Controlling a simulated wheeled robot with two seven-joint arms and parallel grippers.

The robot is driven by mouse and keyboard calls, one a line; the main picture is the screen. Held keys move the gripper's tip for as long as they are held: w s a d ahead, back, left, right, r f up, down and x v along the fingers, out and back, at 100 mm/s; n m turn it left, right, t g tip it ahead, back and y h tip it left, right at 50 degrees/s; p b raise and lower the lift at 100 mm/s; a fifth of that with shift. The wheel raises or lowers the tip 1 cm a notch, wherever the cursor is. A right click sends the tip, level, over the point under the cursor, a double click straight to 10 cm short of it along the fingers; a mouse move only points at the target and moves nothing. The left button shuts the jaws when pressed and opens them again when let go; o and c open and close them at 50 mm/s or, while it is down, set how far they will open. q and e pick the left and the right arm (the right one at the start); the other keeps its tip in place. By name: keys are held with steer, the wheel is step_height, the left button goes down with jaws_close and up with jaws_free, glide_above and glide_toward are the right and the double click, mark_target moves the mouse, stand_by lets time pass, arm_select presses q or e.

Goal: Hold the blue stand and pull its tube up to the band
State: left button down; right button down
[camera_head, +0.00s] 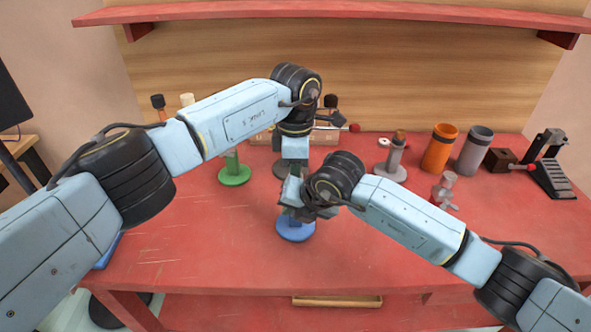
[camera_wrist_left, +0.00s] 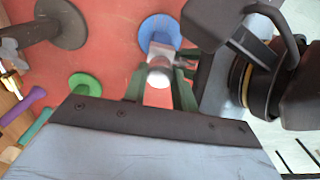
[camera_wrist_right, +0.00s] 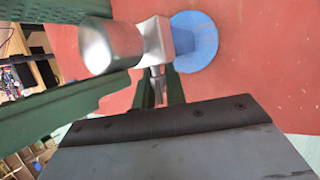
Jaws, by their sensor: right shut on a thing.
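The blue stand (camera_head: 295,229) is upright on the red table, its round base clear. It also shows in the left wrist view (camera_wrist_left: 158,30) and the right wrist view (camera_wrist_right: 198,42). Its silver tube (camera_wrist_right: 112,46) rises from a silver block (camera_wrist_right: 157,42). My right gripper (camera_wrist_right: 160,88) is shut on a grey part beside that block. My left gripper (camera_wrist_left: 164,70) is above it, its open green fingers on either side of the tube with small gaps. In the head view the arms hide the tube. I see no band on it.
A green stand (camera_head: 235,175) is behind left, a grey stand (camera_head: 391,170) behind right. An orange cup (camera_head: 439,150), a grey cup (camera_head: 474,152), a small silver piece (camera_head: 445,191) and a black pedal (camera_head: 556,178) are at right. The front of the table is clear.

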arm_select(q)
steer(key=shift+r, duration=2.9)
steer(key=c, duration=1.4)
jaws_free()
step_height(320, 180, up, 12)
arm_select(e)
steer(key=c, duration=1.4)
jaws_free()
